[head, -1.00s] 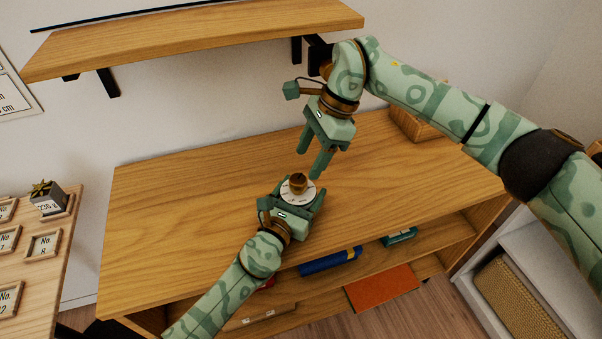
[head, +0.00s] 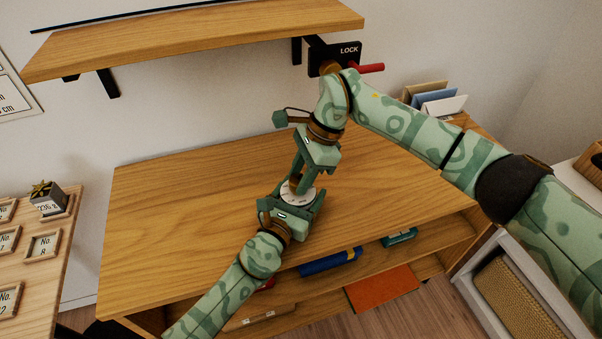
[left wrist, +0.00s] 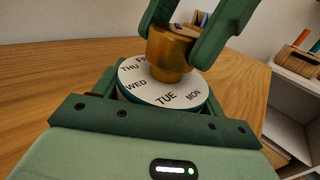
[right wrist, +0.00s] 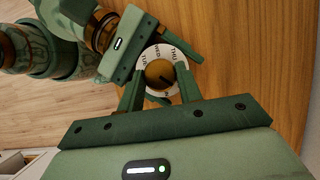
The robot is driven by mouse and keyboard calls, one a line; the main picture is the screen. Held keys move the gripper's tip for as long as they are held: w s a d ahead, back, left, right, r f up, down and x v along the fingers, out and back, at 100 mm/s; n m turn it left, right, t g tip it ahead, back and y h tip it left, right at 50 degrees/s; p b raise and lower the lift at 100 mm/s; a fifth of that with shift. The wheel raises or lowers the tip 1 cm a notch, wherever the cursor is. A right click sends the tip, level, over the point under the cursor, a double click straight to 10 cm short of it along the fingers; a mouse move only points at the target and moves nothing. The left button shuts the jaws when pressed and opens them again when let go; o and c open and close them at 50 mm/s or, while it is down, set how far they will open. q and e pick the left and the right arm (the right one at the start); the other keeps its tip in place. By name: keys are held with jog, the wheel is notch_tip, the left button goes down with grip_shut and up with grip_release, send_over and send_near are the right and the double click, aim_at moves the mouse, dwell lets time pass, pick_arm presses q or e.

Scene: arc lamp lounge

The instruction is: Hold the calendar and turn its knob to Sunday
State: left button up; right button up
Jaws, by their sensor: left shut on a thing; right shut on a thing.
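The calendar is a round white dial (head: 293,198) with day names around its rim and a brass knob (left wrist: 170,55) in the middle. It stands on the wooden cabinet top. In the left wrist view, TUE, WED, THU and MON can be read on the dial (left wrist: 132,84), and FRI is partly hidden. Sunday's label is not visible. My left gripper (head: 296,203) is shut on the calendar's body from the front. My right gripper (head: 299,184) reaches down from above and is shut on the knob, which also shows in the right wrist view (right wrist: 160,74) with a dark mark.
The cabinet top (head: 180,210) is clear around the calendar. A wall shelf (head: 200,40) hangs behind, with a LOCK box and red handle (head: 370,68) near its right end. A file holder (head: 436,100) stands at the back right. A blue cylinder (head: 330,262) lies on the compartment below.

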jog(key=m+t, duration=0.1)
jog(key=m, duration=0.3)
jog(key=shift+t, duration=0.4)
jog(key=shift+s+m+t, duration=0.1)
jog(key=shift+m+t, duration=0.7)
jog(key=shift+m, duration=1.6)
pick_arm(q)
jog(key=shift+d, duration=0.1)
pick_arm(e)
jog(key=o, duration=1)
